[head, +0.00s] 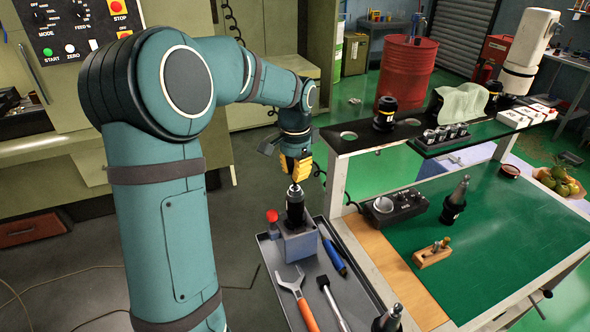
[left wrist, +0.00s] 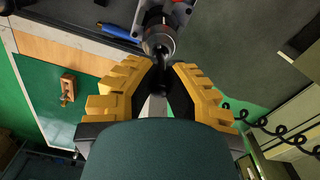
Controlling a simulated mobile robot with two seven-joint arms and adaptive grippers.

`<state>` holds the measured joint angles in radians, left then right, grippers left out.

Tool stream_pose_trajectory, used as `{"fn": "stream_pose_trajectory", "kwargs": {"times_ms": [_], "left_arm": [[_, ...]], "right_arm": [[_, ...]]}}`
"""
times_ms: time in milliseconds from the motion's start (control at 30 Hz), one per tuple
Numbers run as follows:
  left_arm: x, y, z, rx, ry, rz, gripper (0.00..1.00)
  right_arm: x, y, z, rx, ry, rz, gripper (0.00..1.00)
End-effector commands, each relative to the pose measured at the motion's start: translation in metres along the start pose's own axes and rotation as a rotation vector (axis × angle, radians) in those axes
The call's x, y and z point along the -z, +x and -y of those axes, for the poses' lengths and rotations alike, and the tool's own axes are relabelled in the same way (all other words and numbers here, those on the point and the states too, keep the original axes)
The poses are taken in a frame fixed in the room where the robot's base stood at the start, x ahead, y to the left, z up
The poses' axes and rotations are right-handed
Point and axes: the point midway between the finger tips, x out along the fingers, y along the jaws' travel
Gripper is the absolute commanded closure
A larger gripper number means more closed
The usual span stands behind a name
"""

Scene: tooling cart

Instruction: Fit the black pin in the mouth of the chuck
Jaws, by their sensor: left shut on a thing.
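The chuck (head: 295,208) is a dark tool holder with a metallic nose, standing upright in a grey block (head: 298,245) on the cart tray. My left gripper (head: 296,172), with yellow fingers, is right above the chuck's mouth. In the left wrist view the left gripper (left wrist: 161,78) is shut on the black pin (left wrist: 161,72), which is mostly hidden between the fingers. The chuck's mouth (left wrist: 157,43) lies just beyond the fingertips there. I cannot tell whether the pin's end is inside the mouth or just above it. My right gripper is not in view.
The tray (head: 268,283) also holds a red-topped item (head: 272,216), an orange-handled wrench (head: 300,300), a blue-handled tool (head: 334,257) and another tool holder (head: 388,318). A green-topped bench (head: 480,240) with a raised shelf stands close on the right.

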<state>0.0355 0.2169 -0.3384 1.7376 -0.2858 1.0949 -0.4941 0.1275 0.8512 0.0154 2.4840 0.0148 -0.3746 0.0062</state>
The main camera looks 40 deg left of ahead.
Motion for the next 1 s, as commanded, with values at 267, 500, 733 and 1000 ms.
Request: {"fn": "stream_pose_trajectory", "kwargs": {"times_ms": [267, 500, 733, 1000], "left_arm": [[0.0000, -0.0001, 0.0000, 0.000, 0.000, 0.000, 1.00], [0.0000, -0.0001, 0.0000, 0.000, 0.000, 0.000, 1.00], [0.0000, 0.0020, 0.0000, 0.000, 0.000, 0.000, 1.00], [-0.0001, 0.0059, 0.0000, 0.000, 0.000, 0.000, 1.00]], "right_arm": [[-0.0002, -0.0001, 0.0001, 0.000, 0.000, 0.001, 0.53], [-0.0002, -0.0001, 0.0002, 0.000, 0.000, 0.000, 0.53], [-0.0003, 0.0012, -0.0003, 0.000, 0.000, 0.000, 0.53], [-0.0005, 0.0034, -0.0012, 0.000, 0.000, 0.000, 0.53]]}}
